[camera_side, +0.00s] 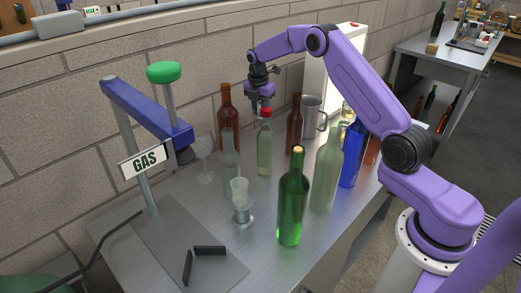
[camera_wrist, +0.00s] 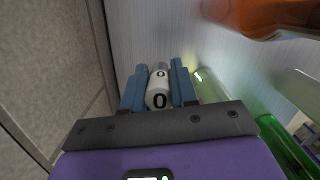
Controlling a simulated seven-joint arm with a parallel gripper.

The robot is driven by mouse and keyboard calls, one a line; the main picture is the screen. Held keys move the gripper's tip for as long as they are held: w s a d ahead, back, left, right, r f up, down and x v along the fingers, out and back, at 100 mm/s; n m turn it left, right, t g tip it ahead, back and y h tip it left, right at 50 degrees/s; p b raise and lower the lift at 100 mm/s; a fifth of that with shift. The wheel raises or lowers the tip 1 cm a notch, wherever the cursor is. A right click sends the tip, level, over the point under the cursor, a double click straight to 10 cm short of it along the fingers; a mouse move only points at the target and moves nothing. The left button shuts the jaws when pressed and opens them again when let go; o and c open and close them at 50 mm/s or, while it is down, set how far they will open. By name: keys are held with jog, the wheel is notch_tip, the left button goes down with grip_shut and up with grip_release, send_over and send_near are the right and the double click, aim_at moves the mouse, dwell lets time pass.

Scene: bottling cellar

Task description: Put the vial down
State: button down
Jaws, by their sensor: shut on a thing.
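My gripper (camera_side: 259,103) is over the back of the metal bench, near the brick wall and among the bottles. In the wrist view its two blue fingers (camera_wrist: 158,88) are shut on a pale vial (camera_wrist: 158,95) with dark ring-like marks on it. The vial lies between the fingers. In the side view the vial is too small and hidden to make out. A clear bottle with a red top (camera_side: 265,150) stands right by the gripper in that view; I cannot tell whether they touch.
Brown bottles (camera_side: 228,120), a metal mug (camera_side: 312,118), a wine glass (camera_side: 203,160), a green bottle (camera_side: 292,200) and a blue bottle (camera_side: 352,155) crowd the bench. A stand with a GAS sign (camera_side: 143,162) is at left. Bare bench (camera_side: 250,255) lies at the front.

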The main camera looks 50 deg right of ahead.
notch_tip(320, 180, down, 13)
jog(key=shift+f, duration=0.15)
dwell(0.4)
jog(key=c, duration=0.9)
grip_release()
jog(key=shift+f, duration=0.1)
jog(key=r, duration=0.4)
jog(key=a+r, duration=0.1)
jog(key=r, duration=0.7)
jog(key=shift+s+a+r, duration=0.1)
jog(key=shift+s+a, duration=0.1)
jog(key=shift+a, duration=0.05)
